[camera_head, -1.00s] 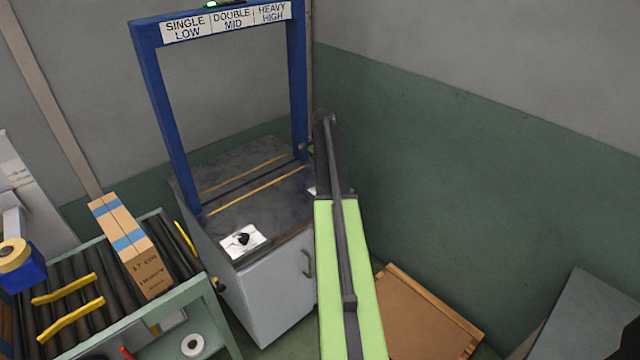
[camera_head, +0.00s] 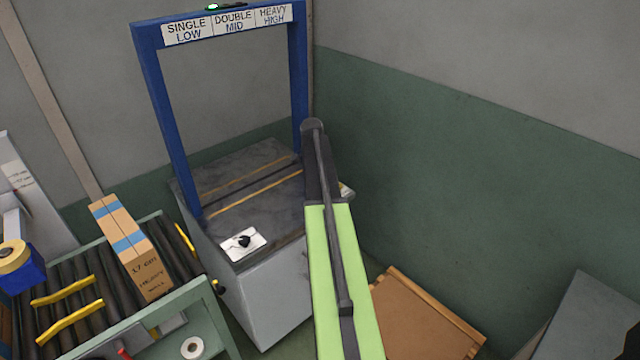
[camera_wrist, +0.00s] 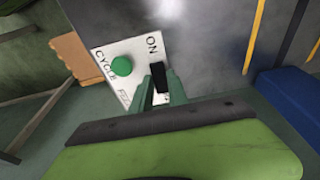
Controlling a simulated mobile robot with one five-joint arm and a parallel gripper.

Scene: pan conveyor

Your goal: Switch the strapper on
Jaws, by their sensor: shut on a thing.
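The strapper is a bench with a blue arch (camera_head: 172,110) over a dark top, in the head view. Its white control panel (camera_wrist: 120,48) shows in the wrist view with the words ON and CYCLE, a round green button (camera_wrist: 121,66) and a black switch (camera_wrist: 158,76) below ON. My gripper (camera_wrist: 160,92) is at the switch, its two green fingers on either side, and looks shut on it. The fingers hide part of the panel. In the head view my arm hides the gripper, and only a small corner of the panel shows. A green lamp (camera_head: 212,7) glows atop the arch.
A white plate with a black knob (camera_head: 244,241) sits on the bench's front corner. A roller conveyor (camera_head: 70,310) with a cardboard box (camera_head: 130,250) stands left. A brown board (camera_head: 425,315) lies at lower right, near the green wall.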

